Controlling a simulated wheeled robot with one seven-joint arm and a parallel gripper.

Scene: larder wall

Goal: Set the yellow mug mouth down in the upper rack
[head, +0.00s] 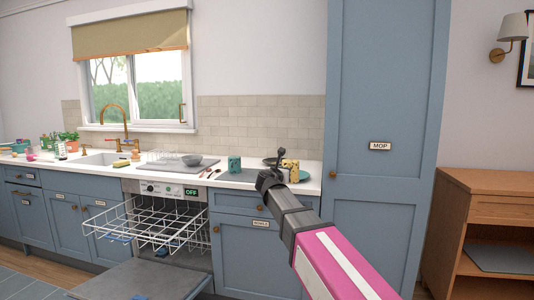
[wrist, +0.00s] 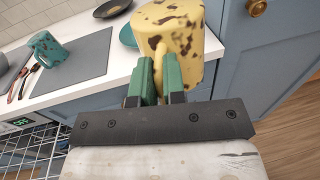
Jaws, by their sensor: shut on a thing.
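The yellow mug (wrist: 186,28) with dark brown blotches shows in the wrist view just beyond my fingers. My gripper (wrist: 160,78) is shut on its handle, between green finger pads. In the head view the mug (head: 292,167) is at the end of my arm, by the right end of the counter; my gripper (head: 271,178) is small and dark there. I cannot tell for sure which way the mouth points. The white wire upper rack (head: 150,226) is pulled out of the open dishwasher, left of my gripper. I see no dishes in it.
The dishwasher door (head: 140,281) is folded down below the rack. On the counter (head: 228,179) stand a teal spotted mug (head: 234,164), a grey bowl (head: 192,160), cutlery and a teal plate (head: 299,175). A tall blue cupboard (head: 382,100) stands close on the right.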

